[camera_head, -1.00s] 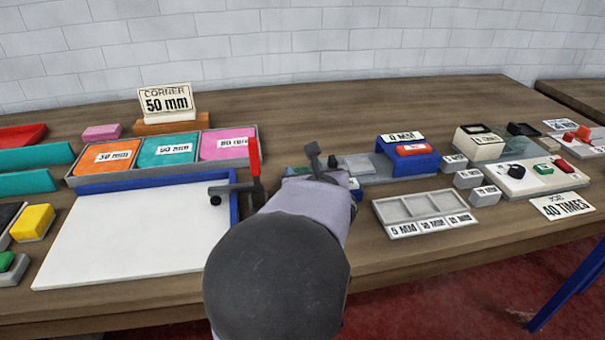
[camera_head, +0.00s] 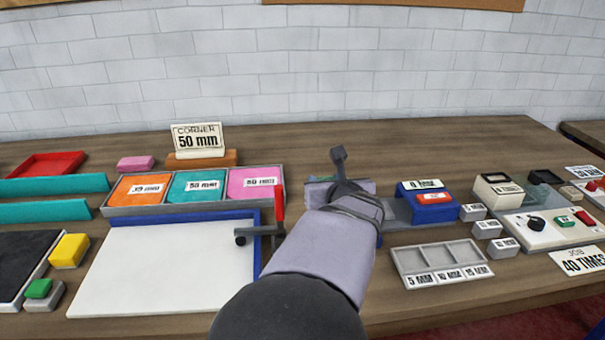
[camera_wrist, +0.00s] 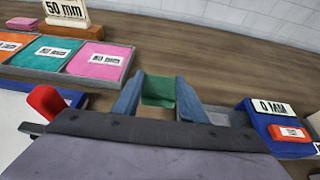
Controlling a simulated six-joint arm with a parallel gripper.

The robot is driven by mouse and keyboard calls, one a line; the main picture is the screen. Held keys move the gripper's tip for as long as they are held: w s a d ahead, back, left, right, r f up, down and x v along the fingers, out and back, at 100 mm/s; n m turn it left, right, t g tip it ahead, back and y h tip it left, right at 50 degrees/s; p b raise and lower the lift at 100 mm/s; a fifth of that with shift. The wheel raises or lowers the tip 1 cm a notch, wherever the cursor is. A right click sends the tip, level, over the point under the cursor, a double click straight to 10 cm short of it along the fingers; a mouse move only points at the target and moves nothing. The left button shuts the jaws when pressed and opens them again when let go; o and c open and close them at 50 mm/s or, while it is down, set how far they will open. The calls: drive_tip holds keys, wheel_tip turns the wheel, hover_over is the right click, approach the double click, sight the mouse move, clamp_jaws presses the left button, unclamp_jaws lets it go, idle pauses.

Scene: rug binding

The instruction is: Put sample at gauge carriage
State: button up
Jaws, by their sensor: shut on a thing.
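My gripper (camera_wrist: 158,102) is shut on a small green sample (camera_wrist: 159,90), which sits between its two blue-grey fingers. In the head view my wrist hides most of the gripper (camera_head: 338,180), and only a sliver of green shows beside it. The gauge stands just right of my gripper. It has a blue block (camera_head: 408,212) with a "0 MM" plate and a red-orange label, and a grey base (camera_head: 397,210) reaching left from it. In the wrist view the blue block (camera_wrist: 258,122) is at the right, apart from the sample. I cannot tell which part is the carriage.
A tray (camera_head: 108,211) of orange, teal and pink samples lies left, behind a white board (camera_head: 165,270) with a red-handled clamp (camera_head: 278,205). A three-slot tray (camera_head: 400,265), small grey blocks and a control panel (camera_head: 545,228) lie right. Bare wood lies behind the gauge.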

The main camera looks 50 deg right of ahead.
drive_tip(key=shift+r, duration=0.2)
wheel_tip(320, 180, up, 16)
drive_tip(key=p, duration=1.6)
drive_tip(key=shift+r+p, duration=0.25)
drive_tip(key=shift+p, duration=0.15)
drive_tip(key=shift+w+f, duration=0.1)
drive_tip(key=w+a+f+n+t+y+b, duration=0.1)
drive_tip(key=w+a+f+n+t+y, duration=0.3)
drive_tip(key=w, duration=0.3)
drive_tip(key=n+g+y+b, duration=0.4)
drive_tip(key=n+y, duration=1)
drive_tip(key=y, duration=0.1)
hover_over(175, 270)
wheel_tip(175, 270, down, 11)
drive_tip(key=shift+f, duration=5.15)
